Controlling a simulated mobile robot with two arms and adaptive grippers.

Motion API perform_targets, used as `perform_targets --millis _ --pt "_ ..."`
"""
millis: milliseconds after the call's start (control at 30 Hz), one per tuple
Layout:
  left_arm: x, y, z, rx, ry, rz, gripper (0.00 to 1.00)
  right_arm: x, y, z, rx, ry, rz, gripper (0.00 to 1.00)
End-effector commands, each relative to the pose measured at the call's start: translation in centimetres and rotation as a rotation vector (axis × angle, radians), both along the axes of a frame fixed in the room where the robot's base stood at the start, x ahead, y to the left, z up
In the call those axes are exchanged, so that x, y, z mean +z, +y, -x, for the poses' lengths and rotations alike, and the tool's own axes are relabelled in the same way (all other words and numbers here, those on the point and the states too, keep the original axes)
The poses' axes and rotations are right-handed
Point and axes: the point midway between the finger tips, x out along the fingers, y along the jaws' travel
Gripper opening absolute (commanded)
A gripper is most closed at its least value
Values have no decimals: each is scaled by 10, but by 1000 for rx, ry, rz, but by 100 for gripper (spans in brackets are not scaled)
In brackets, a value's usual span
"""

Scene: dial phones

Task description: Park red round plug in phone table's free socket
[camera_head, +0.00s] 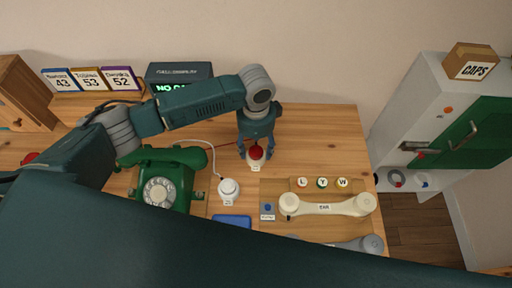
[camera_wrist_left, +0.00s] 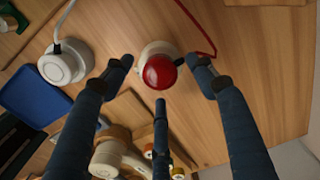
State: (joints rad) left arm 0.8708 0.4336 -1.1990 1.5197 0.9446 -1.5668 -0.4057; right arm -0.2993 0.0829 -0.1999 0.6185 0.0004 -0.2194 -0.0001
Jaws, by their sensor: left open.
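The red round plug (camera_head: 257,152) sits at a white round socket (camera_head: 254,164) on the wooden table, with a thin red cord running off to the left. In the left wrist view the red plug (camera_wrist_left: 160,72) covers part of the white socket (camera_wrist_left: 157,48). My left gripper (camera_head: 256,147) points down over the plug, open, its fingers spread around it; gaps show between the fingers and the plug in the wrist view. A second white socket (camera_head: 228,188) nearer the front has a white cord; it also shows in the wrist view (camera_wrist_left: 66,63). My right gripper is out of view.
A green dial phone (camera_head: 160,187) stands left of the sockets. A blue pad (camera_head: 232,221) and a cream handset (camera_head: 327,205) lie in front, by several coloured caps (camera_head: 322,183). Table (camera_head: 310,130) behind the caps is clear. A cabinet (camera_head: 437,115) stands right.

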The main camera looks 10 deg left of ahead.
Motion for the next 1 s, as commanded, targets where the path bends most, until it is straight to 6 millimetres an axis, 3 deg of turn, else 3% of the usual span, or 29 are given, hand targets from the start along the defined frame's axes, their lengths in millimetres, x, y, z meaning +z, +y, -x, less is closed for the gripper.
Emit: perform_targets --millis 300,500,700,1000 --pt "67 -1 -1 -2 -5 2 57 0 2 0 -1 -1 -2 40" --pt "98 -1 -1 -2 -2 2 57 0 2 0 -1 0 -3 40" --pt "109 0 0 -1 -1 1 57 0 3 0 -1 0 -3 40" --pt "109 0 0 -2 0 0 57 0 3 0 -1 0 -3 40"
